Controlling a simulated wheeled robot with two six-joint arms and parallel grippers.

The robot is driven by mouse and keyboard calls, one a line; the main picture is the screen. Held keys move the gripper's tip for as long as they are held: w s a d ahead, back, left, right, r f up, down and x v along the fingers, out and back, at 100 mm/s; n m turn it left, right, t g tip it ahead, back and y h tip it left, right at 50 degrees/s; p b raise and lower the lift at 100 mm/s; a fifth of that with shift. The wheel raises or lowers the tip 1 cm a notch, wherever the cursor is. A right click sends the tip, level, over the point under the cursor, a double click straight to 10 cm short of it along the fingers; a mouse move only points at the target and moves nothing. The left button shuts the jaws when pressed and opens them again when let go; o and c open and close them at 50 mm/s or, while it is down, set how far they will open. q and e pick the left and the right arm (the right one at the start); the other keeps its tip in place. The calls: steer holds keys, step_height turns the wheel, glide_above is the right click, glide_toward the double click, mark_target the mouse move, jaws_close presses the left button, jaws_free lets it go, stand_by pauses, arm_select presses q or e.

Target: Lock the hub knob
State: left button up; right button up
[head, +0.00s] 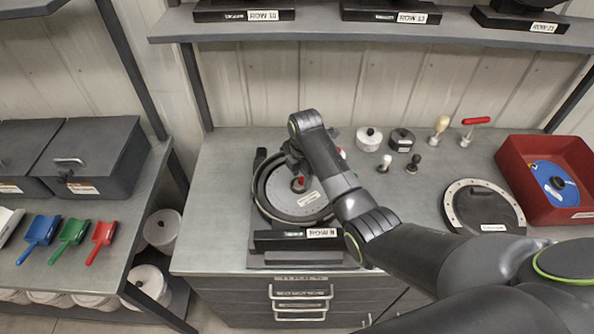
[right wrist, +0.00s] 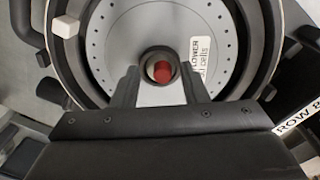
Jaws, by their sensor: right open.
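The hub knob is red and round-ended, in the middle of the grey seed disc (head: 310,203) of the seed meter (head: 260,205) on the bench. It shows in the head view (head: 299,183), below my right gripper, and in the right wrist view (right wrist: 162,71), set in a dark ring. My right gripper (right wrist: 160,78) is open, its two fingertips on either side of the knob in the picture. I cannot tell whether they touch it or how far above it they are. In the head view my arm hides part of the meter. My left gripper is not in view.
A black round cover with a pale rim (head: 483,207) lies right of the meter. A red bin (head: 523,175) holds a blue disc (head: 550,180). Several small knobs and pots (head: 368,139) stand behind. A shelf (head: 350,26) overhangs the back. Coloured scoops (head: 73,232) lie left.

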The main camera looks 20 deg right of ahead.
steer(key=shift+s+d, duration=0.1)
steer(key=shift+s, duration=0.05)
steer(key=shift+c, duration=0.9)
jaws_close()
